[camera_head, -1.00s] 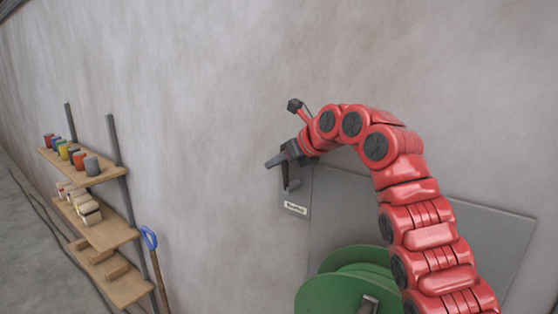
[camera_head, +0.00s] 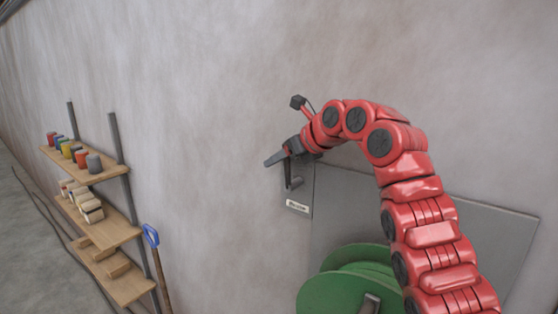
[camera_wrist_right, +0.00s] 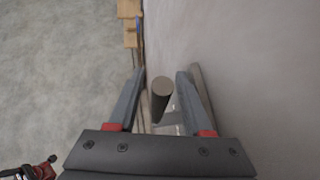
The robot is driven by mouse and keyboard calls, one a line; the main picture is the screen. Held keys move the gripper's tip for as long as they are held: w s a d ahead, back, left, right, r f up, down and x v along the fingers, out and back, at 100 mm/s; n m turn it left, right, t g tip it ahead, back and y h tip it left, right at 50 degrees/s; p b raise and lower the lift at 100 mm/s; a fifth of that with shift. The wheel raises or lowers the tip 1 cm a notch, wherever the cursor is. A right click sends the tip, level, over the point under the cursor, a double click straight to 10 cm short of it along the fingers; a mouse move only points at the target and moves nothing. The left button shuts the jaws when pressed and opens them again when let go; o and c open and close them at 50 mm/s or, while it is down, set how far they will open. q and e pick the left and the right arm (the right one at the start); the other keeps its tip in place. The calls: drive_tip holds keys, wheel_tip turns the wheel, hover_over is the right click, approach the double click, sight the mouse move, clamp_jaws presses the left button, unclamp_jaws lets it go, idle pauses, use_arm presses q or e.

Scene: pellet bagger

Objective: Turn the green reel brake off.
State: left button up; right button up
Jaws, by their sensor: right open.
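The green reel (camera_head: 345,292) stands low by the wall, partly behind my right arm. Above it on the left is a small grey plate with a brake lever (camera_head: 293,182) and a white label (camera_head: 297,206), too small to read. My right gripper (camera_head: 277,158) is at the top of this lever and hides part of it. In the right wrist view, my right gripper (camera_wrist_right: 161,72) is open, with a round grey-brown handle end (camera_wrist_right: 162,87) between its two fingers. Gaps show on both sides of the handle. My left gripper is not in view.
A large grey panel (camera_head: 480,235) is on the wall behind my right arm. At the left stands a wooden shelf (camera_head: 105,232) with coloured cans and boxes. The wall left of the lever is clear.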

drive_tip(key=b+v, duration=0.1)
drive_tip(key=v, duration=0.4)
drive_tip(key=shift+a, duration=0.1)
drive_tip(key=v, duration=0.6)
drive_tip(key=shift+d, duration=0.2)
drive_tip(key=shift+s, duration=0.15)
drive_tip(key=shift+c, duration=0.3)
